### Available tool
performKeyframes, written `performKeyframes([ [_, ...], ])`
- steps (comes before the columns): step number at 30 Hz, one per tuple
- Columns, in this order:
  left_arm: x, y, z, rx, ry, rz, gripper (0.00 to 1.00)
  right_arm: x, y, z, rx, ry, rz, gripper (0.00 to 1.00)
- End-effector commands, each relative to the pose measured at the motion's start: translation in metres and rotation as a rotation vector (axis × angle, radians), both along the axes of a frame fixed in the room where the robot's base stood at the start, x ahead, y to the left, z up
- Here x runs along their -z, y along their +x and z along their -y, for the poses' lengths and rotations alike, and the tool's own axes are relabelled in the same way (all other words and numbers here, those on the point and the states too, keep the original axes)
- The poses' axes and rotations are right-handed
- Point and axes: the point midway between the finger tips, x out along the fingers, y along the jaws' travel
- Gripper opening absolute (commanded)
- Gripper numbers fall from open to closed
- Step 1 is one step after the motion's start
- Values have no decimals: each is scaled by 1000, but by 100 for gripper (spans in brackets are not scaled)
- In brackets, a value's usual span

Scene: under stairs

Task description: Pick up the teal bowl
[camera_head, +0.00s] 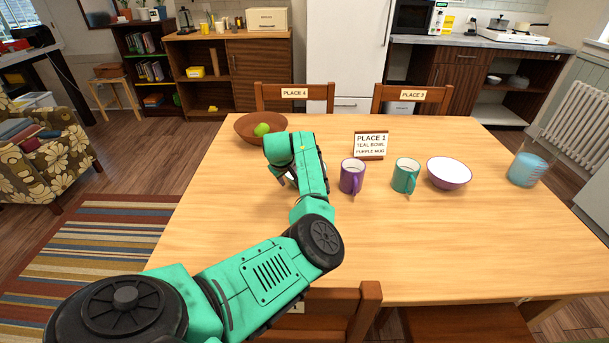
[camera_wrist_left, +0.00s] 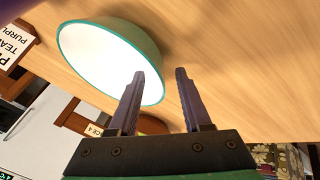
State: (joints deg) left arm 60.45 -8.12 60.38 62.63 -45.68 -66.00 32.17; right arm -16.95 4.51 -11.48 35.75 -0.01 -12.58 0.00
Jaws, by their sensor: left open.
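The teal bowl (camera_wrist_left: 95,55) shows in the left wrist view, with a teal rim and a white inside. In the head view it is almost wholly hidden behind my left gripper and arm; only a pale sliver shows. My left gripper (camera_wrist_left: 160,73) is open. In the wrist view one finger overlaps the bowl and the other is past its edge, with the rim between them in the picture; I cannot tell whether they touch it. In the head view my left gripper (camera_head: 285,176) points down at the table, left of the purple mug. My right gripper is not in view.
On the wooden table (camera_head: 440,260) stand a purple mug (camera_head: 351,176), a teal mug (camera_head: 405,176), a purple bowl (camera_head: 449,173), a glass (camera_head: 526,169) and a PLACE 1 sign (camera_head: 370,144). A brown bowl (camera_head: 246,124) with a green apple is behind. The table's left side is clear.

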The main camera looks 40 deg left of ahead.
Motion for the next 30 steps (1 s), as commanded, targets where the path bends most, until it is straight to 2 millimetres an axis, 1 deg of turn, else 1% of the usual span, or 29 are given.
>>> performKeyframes([
  [1, 6, 2, -2, 0, -1, -1, 49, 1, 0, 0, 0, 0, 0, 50],
  [3, 9, 4, -3, -2, -1, 1, 49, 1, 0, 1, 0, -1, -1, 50],
  [8, 8, 4, -3, -1, -1, 1, 49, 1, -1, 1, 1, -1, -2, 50],
  [11, 8, 4, -2, -1, -1, 1, 14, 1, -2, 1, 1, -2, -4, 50],
  [12, 8, 4, -2, -1, -1, 1, 0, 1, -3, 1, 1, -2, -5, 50],
  [30, 8, 3, -2, -1, 0, -1, 0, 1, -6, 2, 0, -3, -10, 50],
])
